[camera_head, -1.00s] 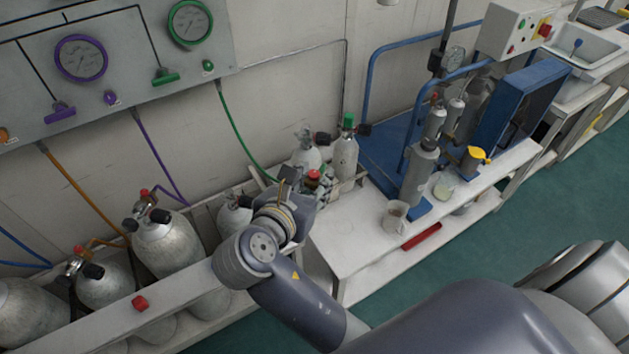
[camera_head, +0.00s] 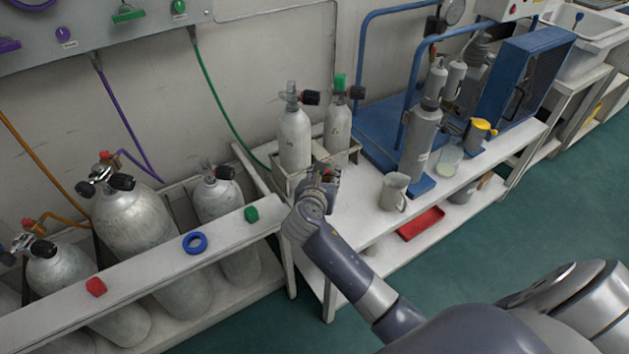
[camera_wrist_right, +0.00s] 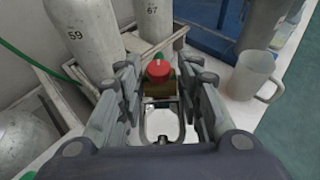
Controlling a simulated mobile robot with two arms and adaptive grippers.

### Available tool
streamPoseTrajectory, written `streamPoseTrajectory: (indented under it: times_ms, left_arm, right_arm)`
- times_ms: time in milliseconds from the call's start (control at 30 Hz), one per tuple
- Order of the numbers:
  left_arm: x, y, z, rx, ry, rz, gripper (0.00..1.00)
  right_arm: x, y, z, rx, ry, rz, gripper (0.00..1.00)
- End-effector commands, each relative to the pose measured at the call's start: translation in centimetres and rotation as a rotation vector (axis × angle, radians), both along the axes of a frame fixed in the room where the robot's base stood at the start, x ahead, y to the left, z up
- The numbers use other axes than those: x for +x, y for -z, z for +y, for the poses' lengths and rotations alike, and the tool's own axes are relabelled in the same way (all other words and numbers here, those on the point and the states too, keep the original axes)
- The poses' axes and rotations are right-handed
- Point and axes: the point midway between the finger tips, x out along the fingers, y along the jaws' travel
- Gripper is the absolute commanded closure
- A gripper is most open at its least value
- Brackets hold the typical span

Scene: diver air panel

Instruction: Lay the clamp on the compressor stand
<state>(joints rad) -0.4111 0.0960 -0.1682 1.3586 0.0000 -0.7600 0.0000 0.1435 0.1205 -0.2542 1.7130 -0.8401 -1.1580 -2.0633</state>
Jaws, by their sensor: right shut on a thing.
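My right gripper (camera_head: 326,176) is shut on the clamp, above the left end of a white stand. In the right wrist view the clamp, with a red knob, brass-coloured body and metal loop (camera_wrist_right: 160,86), sits between the fingers of this gripper (camera_wrist_right: 161,98). In the head view the clamp is small and mostly hidden by the gripper. The white stand (camera_head: 360,225) carries the blue compressor frame (camera_head: 385,150) with grey upright cylinders (camera_head: 421,140). Its surface shows just beyond the clamp. My left gripper is not in view.
Two cylinders (camera_head: 295,140) stand in a holder behind the gripper. A jug (camera_head: 395,191), a beaker (camera_head: 449,158) and a yellow-topped cup (camera_head: 480,133) stand to the right. A red tray (camera_head: 420,224) is below. Left is a rack rail (camera_head: 150,262) with larger cylinders.

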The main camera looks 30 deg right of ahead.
Motion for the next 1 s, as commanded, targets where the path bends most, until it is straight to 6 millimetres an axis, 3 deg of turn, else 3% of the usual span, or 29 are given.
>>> streamPoseTrajectory:
  times_ms: [33,100,300,667,1000]
  left_arm:
    - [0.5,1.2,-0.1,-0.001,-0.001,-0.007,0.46]
    - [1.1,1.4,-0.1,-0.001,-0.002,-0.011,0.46]
    - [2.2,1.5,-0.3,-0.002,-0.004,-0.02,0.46]
    - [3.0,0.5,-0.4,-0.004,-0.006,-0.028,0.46]
    - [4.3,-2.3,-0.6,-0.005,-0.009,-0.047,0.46]
  right_arm:
    - [0.5,2.5,-1.1,-0.005,0.0,-0.001,1.0]
    - [1.1,4.4,-2.4,-0.005,-0.001,-0.003,1.0]
    - [2.1,8.0,-5.0,-0.003,-0.004,-0.004,1.0]
    - [2.4,9.3,-6.1,-0.002,-0.004,-0.005,1.0]
    - [2.4,10.1,-6.0,-0.002,-0.004,-0.003,1.0]
